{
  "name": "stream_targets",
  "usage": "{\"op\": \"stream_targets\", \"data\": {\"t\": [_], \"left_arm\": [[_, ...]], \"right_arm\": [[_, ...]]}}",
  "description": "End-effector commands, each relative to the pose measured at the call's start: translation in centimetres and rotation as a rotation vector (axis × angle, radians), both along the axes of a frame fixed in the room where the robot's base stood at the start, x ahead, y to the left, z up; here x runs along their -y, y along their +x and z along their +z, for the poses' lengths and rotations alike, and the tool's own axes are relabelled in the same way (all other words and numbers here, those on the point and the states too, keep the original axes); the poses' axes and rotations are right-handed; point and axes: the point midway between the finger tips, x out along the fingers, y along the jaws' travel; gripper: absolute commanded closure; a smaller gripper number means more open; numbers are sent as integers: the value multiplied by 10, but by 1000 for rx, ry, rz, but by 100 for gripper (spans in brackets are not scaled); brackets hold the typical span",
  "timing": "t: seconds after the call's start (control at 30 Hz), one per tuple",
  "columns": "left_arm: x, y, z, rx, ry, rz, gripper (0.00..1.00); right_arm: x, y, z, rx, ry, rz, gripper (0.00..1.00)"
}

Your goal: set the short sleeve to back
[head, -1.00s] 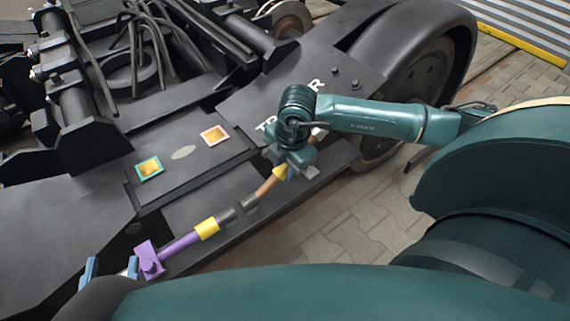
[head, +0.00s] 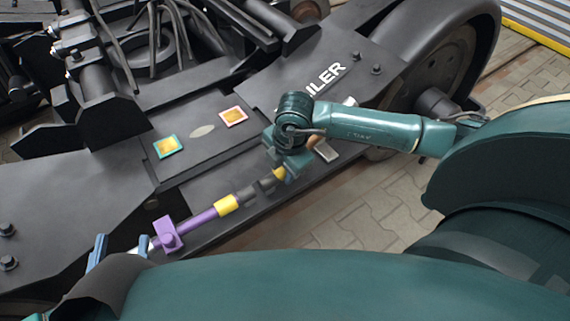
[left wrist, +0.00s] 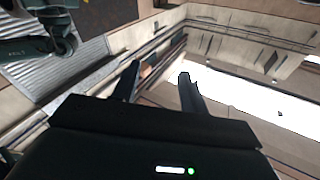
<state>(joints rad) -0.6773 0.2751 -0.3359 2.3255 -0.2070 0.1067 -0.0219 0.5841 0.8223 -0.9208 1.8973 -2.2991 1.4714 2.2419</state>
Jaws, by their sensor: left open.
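A thin rod runs along the plate's near edge from a purple block (head: 167,233). It bears a purple length (head: 199,218), a yellow band (head: 227,205) and dark grey pieces (head: 246,193). A second yellow piece (head: 279,175), which I take for the short sleeve, shows at my right gripper's (head: 287,162) jaws. The gripper seems shut on it and hides most of it. A brown part (head: 327,150) shows just past the gripper. My left gripper (head: 121,247) is open beside the purple block's left side; its empty fingers also show in the left wrist view (left wrist: 158,85).
The dark bogie plate (head: 200,175) bears a teal-framed patch (head: 168,147) and a pink-framed patch (head: 233,117). A wheel (head: 440,70) under a fender stands at the upper right. Cables and brackets (head: 85,70) crowd the upper left. Paving (head: 370,205) lies open at right.

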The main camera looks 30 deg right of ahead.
Motion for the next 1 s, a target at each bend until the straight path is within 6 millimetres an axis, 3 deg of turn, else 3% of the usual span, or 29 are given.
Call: {"op": "stream_targets", "data": {"t": [0.2, 0.53, 1.0], "left_arm": [[0, 0, -1, -4, 2, 1, 56], [-1, 1, 1, -12, 3, 4, 56], [-14, 5, 1, -223, 23, 69, 56]], "right_arm": [[1, 1, 1, 1, -4, -2, 47], [2, 0, 9, 3, -4, -1, 47], [5, -16, 104, 4, -4, 0, 47]]}}
